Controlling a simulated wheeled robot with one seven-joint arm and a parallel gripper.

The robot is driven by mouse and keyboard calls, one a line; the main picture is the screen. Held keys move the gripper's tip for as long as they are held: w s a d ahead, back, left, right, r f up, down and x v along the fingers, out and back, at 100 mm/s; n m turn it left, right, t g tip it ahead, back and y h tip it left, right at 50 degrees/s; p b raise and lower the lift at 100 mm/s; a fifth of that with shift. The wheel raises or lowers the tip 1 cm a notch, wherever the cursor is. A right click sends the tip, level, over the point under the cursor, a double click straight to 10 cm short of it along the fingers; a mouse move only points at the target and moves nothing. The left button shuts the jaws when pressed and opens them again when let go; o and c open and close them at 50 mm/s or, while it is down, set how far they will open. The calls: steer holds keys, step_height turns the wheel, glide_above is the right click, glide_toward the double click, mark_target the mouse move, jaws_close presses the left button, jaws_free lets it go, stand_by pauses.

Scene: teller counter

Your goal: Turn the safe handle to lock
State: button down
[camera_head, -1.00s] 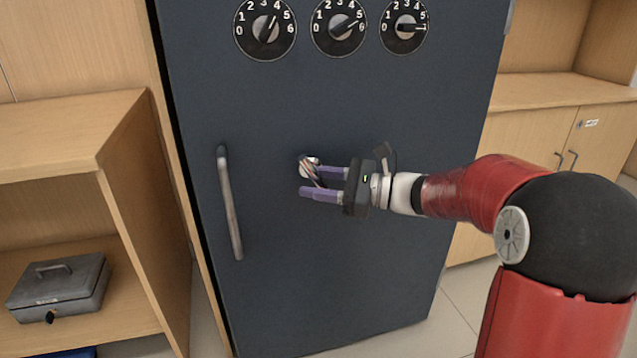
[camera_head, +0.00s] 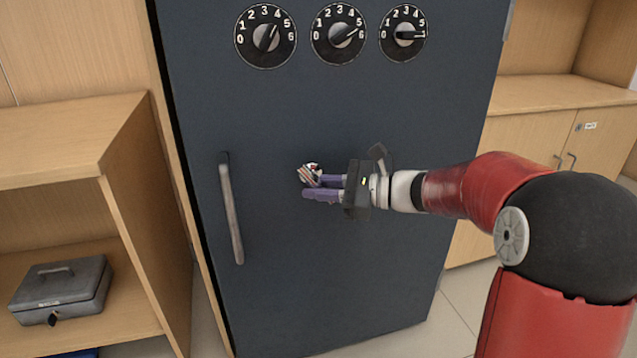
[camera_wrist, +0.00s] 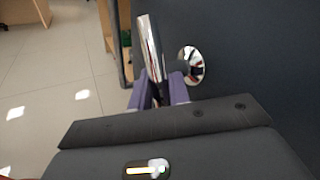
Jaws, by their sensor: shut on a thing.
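The dark blue-grey safe (camera_head: 300,110) stands shut in front of me. Its shiny chrome handle (camera_head: 309,174) is small and partly covered by my fingers in the head view. In the wrist view the handle's bar (camera_wrist: 150,45) stands nearly upright, with its round chrome base (camera_wrist: 191,66) on the door beside it. My gripper (camera_head: 314,188) has purple fingers, which reach in from the right. They also show in the wrist view (camera_wrist: 160,88), closed on the lower part of the handle's bar. The exact contact is partly hidden.
A long vertical pull bar (camera_head: 231,208) is on the door's left side. Three number dials (camera_head: 265,37) sit above. Wooden shelving (camera_head: 125,150) with a grey cash box (camera_head: 62,288) stands at left, and a wooden cabinet (camera_head: 530,140) at right. Floor shows at lower right.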

steer(key=n+h+p, duration=0.1)
steer(key=h+p, duration=0.1)
steer(key=r+n+h+p, duration=0.1)
steer(key=h+p, duration=0.1)
steer(key=p, duration=0.1)
steer(key=shift+d+h, duration=0.15)
steer(key=shift+h, duration=0.15)
steer(key=shift+n+h+p, duration=0.5)
steer(key=shift+h+p, duration=0.6)
steer(key=shift+w+d+n+t+h+p, duration=0.15)
steer(key=shift+n+t+h+p, duration=0.15)
steer(key=shift+h+p, duration=0.75)
steer(key=shift+f+h, duration=0.1)
steer(key=shift+h, duration=0.25)
steer(key=c, duration=1.3)
jaws_free()
steer(key=v, duration=0.8)
